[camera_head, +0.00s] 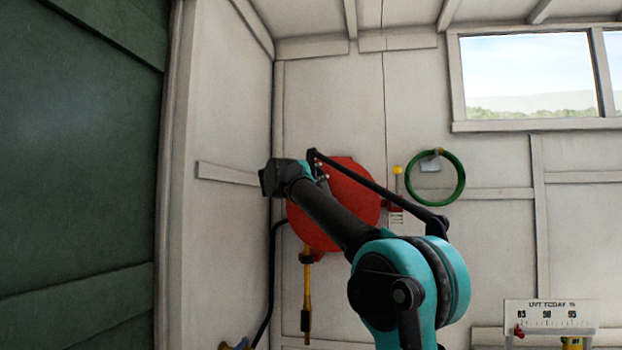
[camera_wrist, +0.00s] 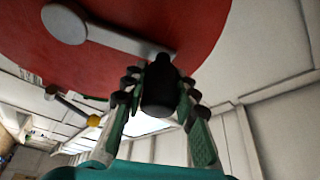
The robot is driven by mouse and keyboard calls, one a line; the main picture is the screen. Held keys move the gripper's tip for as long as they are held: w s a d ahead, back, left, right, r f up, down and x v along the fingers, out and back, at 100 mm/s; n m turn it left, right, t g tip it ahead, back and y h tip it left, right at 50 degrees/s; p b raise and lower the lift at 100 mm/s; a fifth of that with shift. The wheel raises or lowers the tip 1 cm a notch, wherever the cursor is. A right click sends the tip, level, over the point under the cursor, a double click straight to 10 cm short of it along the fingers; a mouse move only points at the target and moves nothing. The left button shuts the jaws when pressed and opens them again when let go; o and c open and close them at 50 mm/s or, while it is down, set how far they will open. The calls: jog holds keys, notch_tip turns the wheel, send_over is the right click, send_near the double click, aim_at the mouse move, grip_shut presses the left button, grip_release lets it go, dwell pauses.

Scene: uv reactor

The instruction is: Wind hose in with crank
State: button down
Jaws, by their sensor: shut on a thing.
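A large red hose reel (camera_head: 349,203) is mounted on the pale wall; my arm covers part of it. In the wrist view its red face (camera_wrist: 200,25) fills the top. A grey crank arm (camera_wrist: 115,39) runs across that face from a round hub (camera_wrist: 64,23) to a black handle (camera_wrist: 160,95). My gripper (camera_wrist: 160,84) is shut on the black handle, one finger on each side. In the head view the gripper and crank are mostly hidden. A yellow piece with a dark end (camera_head: 307,290) hangs below the reel. A black hose (camera_head: 271,285) hangs at the reel's left.
A green ring (camera_head: 461,180) hangs on a wall bracket right of the reel. A gauge board marked "UVT TODAY %" (camera_head: 550,314) stands at lower right. A dark green panel (camera_head: 75,150) fills the left. A wall corner and a short ledge (camera_head: 225,173) are close left of my wrist.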

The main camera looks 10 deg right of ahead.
jog(key=shift+s+d+r+m+g, duration=0.1)
jog(key=shift+s+d+m+g, duration=0.15)
jog(key=shift+d+m, duration=0.45)
jog(key=shift+s+d+r+m+g, duration=0.15)
jog(key=shift+d+m+g, duration=0.15)
jog(key=shift+d+m, duration=0.35)
jog(key=shift+s+d+r+m+g, duration=0.1)
jog(key=shift+s+d+m+g, duration=0.15)
jog(key=shift+d+m, duration=0.45)
jog(key=shift+a, duration=0.1)
jog(key=c, duration=1.2)
grip_release()
jog(key=v, duration=1.2)
